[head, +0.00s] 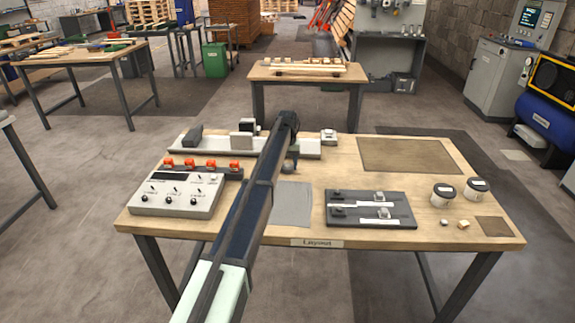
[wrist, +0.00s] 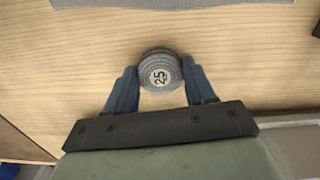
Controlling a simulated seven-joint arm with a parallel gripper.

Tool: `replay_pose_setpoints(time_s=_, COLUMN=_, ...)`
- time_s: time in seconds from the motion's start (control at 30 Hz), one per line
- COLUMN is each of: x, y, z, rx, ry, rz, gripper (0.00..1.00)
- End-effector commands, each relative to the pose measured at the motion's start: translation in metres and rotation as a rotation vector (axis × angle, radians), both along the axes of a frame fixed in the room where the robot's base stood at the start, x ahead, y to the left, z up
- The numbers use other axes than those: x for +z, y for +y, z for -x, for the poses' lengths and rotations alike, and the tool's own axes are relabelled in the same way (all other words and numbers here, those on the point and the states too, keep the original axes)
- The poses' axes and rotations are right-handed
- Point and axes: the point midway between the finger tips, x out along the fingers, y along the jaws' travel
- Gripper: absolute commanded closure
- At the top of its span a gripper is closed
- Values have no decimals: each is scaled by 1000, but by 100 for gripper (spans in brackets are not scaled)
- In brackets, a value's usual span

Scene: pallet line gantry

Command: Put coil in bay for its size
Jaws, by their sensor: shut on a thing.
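In the head view my arm crosses the table (head: 455,150) and hides most of the gripper and coil; how high the coil is held is unclear. A dark tray (head: 400,221) with two rows of small grey blocks and white strips lies right of centre. I cannot tell which places are the bays.
A control box (head: 165,203) with knobs and orange-topped parts (head: 201,164) stand at left. A pale rail (head: 215,146) with blocks runs along the back. A grey sheet (head: 293,204) lies near the front. Two lidded tubs (head: 443,195) (head: 477,188) stand at right. A brown mat (head: 410,155) is clear.

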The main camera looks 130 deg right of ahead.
Motion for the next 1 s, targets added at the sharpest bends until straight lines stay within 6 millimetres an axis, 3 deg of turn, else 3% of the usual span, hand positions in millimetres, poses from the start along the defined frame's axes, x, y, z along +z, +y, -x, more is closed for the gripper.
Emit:
replay_pose_setpoints(time_s=0.33, x=-2, y=0, z=0, rx=0, ry=1, rz=1, gripper=87)
replay_pose_setpoints(time_s=0.37, x=-3, y=0, z=0, rx=0, ry=1, rz=1, gripper=45)
replay_pose_setpoints(time_s=0.6, x=-2, y=0, z=0, rx=0, ry=1, rz=1, gripper=22)
replay_pose_setpoints(time_s=1.0, x=6, y=0, z=0, rx=0, ry=1, rz=2, gripper=20)
